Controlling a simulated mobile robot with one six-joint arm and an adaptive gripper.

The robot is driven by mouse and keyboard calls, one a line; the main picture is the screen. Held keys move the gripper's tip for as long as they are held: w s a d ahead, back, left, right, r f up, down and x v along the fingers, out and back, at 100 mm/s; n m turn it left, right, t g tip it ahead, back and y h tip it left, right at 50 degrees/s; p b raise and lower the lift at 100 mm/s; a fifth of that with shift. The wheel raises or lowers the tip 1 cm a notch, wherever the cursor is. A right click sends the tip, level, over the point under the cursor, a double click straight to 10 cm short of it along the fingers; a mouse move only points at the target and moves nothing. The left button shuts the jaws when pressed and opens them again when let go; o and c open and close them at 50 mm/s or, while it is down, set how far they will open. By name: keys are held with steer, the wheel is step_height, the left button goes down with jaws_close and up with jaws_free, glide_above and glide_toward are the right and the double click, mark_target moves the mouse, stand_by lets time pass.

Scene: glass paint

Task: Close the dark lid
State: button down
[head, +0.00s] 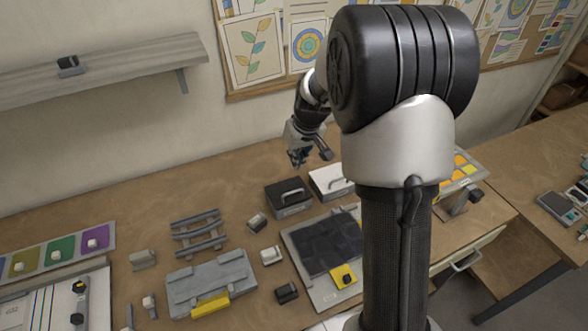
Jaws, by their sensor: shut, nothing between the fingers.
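A dark box with a dark lid and a pale handle (289,197) stands on the table near the middle, beside a white box with a handle (326,180). From this view I cannot tell whether the dark lid is fully down or slightly raised. My gripper (298,160) is in the air behind and above the dark box, apart from it as far as I can see. It looks shut and empty, though its fingers are small here. My large arm link hides part of the table to the right of the white box.
A grey tray with a dark panel (328,243) and a yellow block (343,275) lies in front of the boxes. A grey case (208,278), a grey rack (198,232) and several small blocks are to the left. A wall shelf (115,75) is at upper left.

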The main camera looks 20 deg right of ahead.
steer(key=w+g+p, duration=0.2)
steer(key=w+p, duration=0.3)
steer(key=w, duration=0.1)
steer(key=shift+g, duration=0.3)
steer(key=f, duration=0.4)
steer(key=s+f, duration=0.1)
steer(key=f, duration=0.6)
steer(key=shift+s+f, duration=0.2)
steer(key=shift+f, duration=0.2)
steer(key=shift+s+f, duration=0.35)
steer(key=shift+f, duration=0.1)
